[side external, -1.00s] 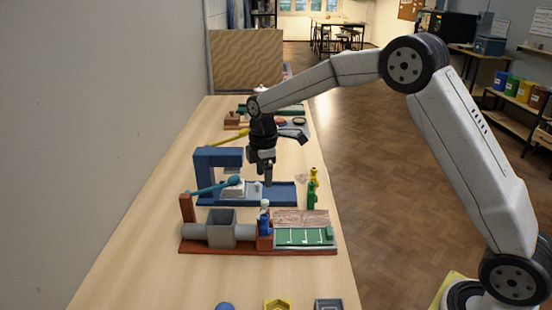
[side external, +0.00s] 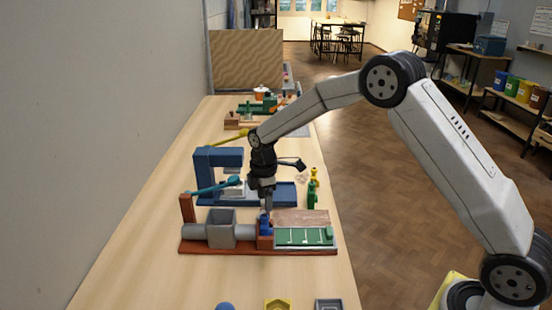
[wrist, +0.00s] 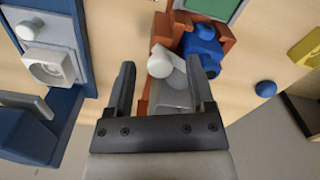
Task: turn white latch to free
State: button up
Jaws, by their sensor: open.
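The white latch (wrist: 160,63) is a short white piece with a rounded end, beside a blue fitting (wrist: 203,50) on a red-brown fixture. In the wrist view it appears between my two fingertips. My gripper (wrist: 160,66) is open, with a dark finger on each side of it; I cannot tell whether either finger touches it. In the side view my gripper (side external: 266,207) points down just above the blue fitting (side external: 265,223), and it hides the white latch there.
The red-brown fixture (side external: 190,247) carries a grey box (side external: 222,228) and a green panel (side external: 303,236). A blue press (side external: 222,157) with a white part (side external: 232,188) stands just behind. Green and yellow bottles (side external: 312,190) stand right. The front left table is bare.

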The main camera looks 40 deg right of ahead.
grip_shut()
jog(key=shift+m, duration=0.4)
jog(key=m, duration=1.2)
jog(key=shift+m, duration=0.3)
dwell(0.4)
grip_release()
